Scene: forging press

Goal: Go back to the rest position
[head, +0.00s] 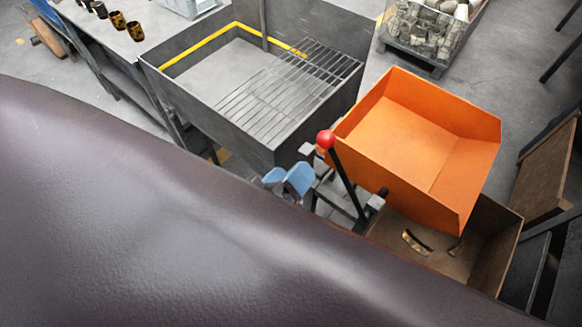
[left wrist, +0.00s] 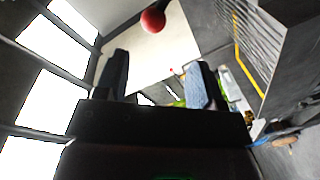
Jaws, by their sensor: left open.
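My left gripper (head: 286,179) shows in the head view by its blue fingers, just past the edge of a large dark surface that hides much of the lower left. It also shows in the left wrist view (left wrist: 158,75), with its two fingers apart and nothing between them. A lever with a red ball knob (head: 325,139) stands just right of the gripper, apart from the fingers in the picture. The knob also shows in the left wrist view (left wrist: 153,20), beyond the fingertips. My right gripper is not in view.
An orange tilted bin (head: 420,135) stands right of the lever, above a brown box (head: 488,262) with curved pieces in it. A grey metal tub with a grate (head: 290,90) stands behind the gripper. A table with dark cups (head: 112,30) is at the upper left.

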